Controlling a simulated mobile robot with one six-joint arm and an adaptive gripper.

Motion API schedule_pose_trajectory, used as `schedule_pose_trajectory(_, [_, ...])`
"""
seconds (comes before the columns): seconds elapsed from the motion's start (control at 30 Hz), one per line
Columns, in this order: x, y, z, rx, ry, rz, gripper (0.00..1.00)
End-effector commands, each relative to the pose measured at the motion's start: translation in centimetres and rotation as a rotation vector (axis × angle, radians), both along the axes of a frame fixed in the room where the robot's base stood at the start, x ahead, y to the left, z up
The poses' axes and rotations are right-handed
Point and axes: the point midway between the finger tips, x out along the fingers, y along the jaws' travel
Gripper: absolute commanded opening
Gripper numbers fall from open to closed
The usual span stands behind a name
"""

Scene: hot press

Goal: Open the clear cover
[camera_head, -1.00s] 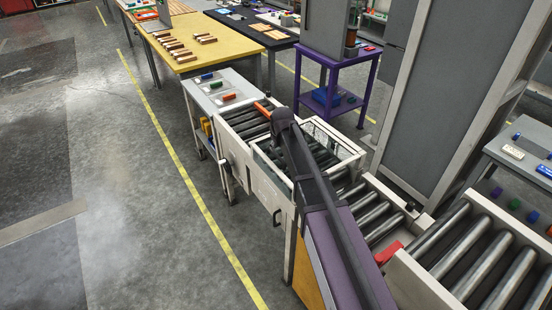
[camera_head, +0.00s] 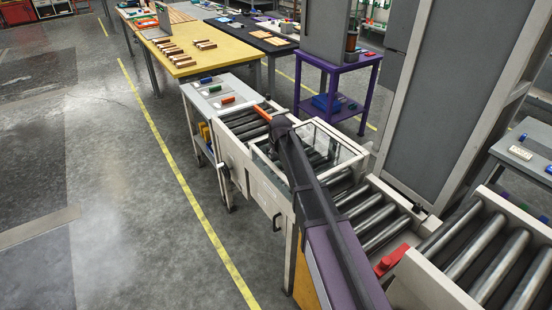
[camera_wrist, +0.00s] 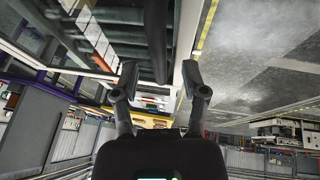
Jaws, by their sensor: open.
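The clear cover (camera_head: 345,146) is a transparent box with a pale frame over the roller conveyor in the head view. My dark arm crosses in front of it and hides part of its near side. The arm's end is at the cover's left side, and the fingers are hidden there. In the wrist view my gripper (camera_wrist: 159,75) is open, with its two fingers apart and nothing held between them. A dark bar (camera_wrist: 157,40) hangs just beyond the gap between the fingertips. I cannot tell whether a finger touches the cover.
The roller conveyor (camera_head: 376,224) continues to the lower right, with a red part (camera_head: 391,260) on its side. A small cart (camera_head: 205,92) stands at its left end. A tall grey cabinet (camera_head: 450,90) stands behind. The floor at left is clear beyond the yellow line (camera_head: 180,190).

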Motion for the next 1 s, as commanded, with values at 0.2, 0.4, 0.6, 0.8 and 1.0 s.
schedule_pose_trajectory(0.2, [0.52,0.07,-1.19,0.000,0.000,0.000,0.57])
schedule_pose_trajectory(0.4, [0.63,0.09,-1.35,0.000,0.000,0.000,0.57])
schedule_pose_trajectory(0.6, [0.61,0.08,-1.31,0.000,0.000,0.000,0.57])
schedule_pose_trajectory(0.8, [0.62,0.08,-1.31,0.000,0.000,0.000,0.12])
schedule_pose_trajectory(1.0, [0.65,0.45,-1.32,0.000,0.000,-0.001,0.00])
